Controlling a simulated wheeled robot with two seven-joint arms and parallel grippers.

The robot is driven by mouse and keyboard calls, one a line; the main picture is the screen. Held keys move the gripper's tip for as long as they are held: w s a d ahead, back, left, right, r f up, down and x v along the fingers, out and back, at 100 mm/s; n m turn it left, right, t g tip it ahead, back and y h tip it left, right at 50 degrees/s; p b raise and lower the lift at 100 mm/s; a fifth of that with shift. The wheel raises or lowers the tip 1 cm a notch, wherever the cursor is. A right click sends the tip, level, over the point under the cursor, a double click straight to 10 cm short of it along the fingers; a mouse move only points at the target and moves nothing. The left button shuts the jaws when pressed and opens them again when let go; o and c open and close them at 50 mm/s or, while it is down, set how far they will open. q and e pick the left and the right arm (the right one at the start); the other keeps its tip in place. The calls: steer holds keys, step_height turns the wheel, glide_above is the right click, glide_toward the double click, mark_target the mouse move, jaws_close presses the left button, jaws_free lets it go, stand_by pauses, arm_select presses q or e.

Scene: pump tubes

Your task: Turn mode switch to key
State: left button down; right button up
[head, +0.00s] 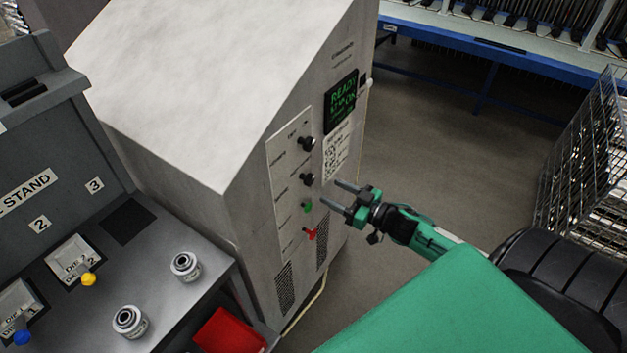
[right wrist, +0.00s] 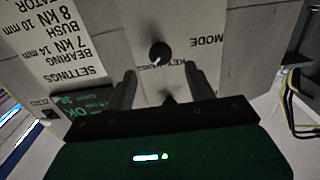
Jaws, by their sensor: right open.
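A grey cabinet's front panel (head: 283,165) carries an upper black knob (head: 306,143), a lower black knob (head: 308,179), a green button (head: 307,207) and a red switch (head: 311,234). In the right wrist view a round black knob (right wrist: 160,53) sits beside the word MODE, with a small label partly reading KEY. It appears to be the lower black knob. My right gripper (head: 330,192) is open and empty in front of the panel, apart from the knobs. In the wrist view its fingers (right wrist: 160,75) straddle the knob's line, with the knob just beyond the tips. My left gripper is out of view.
A lit green display (head: 341,101) and a settings sheet (head: 336,150) are right of the knobs. A grey stand (head: 160,285) with metal cylinders and a red bin (head: 229,332) is at left. A wire basket (head: 580,150) stands at right. Floor behind my right gripper is clear.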

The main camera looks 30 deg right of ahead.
mark_target(312, 181)
steer(key=p+x, duration=0.1)
steer(key=x, duration=0.4)
steer(key=shift+w+a, duration=0.15)
steer(key=shift+w, duration=0.2)
steer(key=shift+w+a, duration=0.3)
steer(key=shift+w, duration=0.4)
steer(key=c, duration=0.9)
steer(key=shift+c, duration=0.2)
